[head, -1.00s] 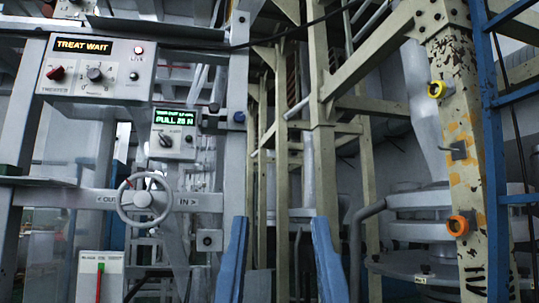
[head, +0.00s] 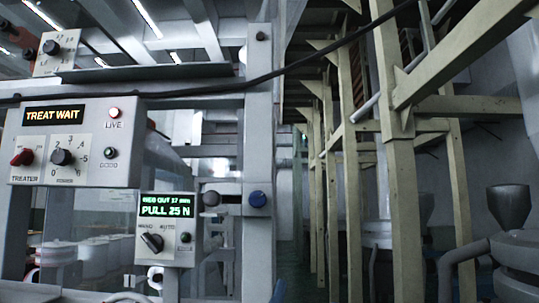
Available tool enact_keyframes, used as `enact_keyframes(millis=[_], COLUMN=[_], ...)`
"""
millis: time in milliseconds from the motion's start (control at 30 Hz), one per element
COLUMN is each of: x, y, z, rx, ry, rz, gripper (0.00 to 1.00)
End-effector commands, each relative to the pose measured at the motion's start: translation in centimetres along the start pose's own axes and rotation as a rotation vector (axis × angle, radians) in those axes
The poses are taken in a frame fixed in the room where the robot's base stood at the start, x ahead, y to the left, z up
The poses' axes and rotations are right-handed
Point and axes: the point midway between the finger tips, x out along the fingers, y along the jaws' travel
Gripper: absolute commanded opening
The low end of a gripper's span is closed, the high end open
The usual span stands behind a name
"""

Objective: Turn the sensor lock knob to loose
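No label reading sensor lock is legible in the head view. I cannot tell which of these, if either, is the sensor lock knob, or how either is set. My gripper is not in view.
The display box (head: 167,229) reads PULL 25 N and has a black selector knob (head: 152,243). A treater panel (head: 76,143) reading TREAT WAIT hangs at upper left. A dark cable (head: 330,52) crosses above. Cream beams (head: 398,150) and pipework fill the right.

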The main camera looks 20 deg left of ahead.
Motion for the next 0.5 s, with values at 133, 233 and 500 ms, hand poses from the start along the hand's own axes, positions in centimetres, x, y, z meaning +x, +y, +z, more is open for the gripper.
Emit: enact_keyframes(millis=[133,233,500], x=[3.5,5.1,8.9], y=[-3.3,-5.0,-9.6], z=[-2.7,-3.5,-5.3], rx=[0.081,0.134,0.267], ry=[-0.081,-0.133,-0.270], rz=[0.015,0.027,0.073], gripper=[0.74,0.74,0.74])
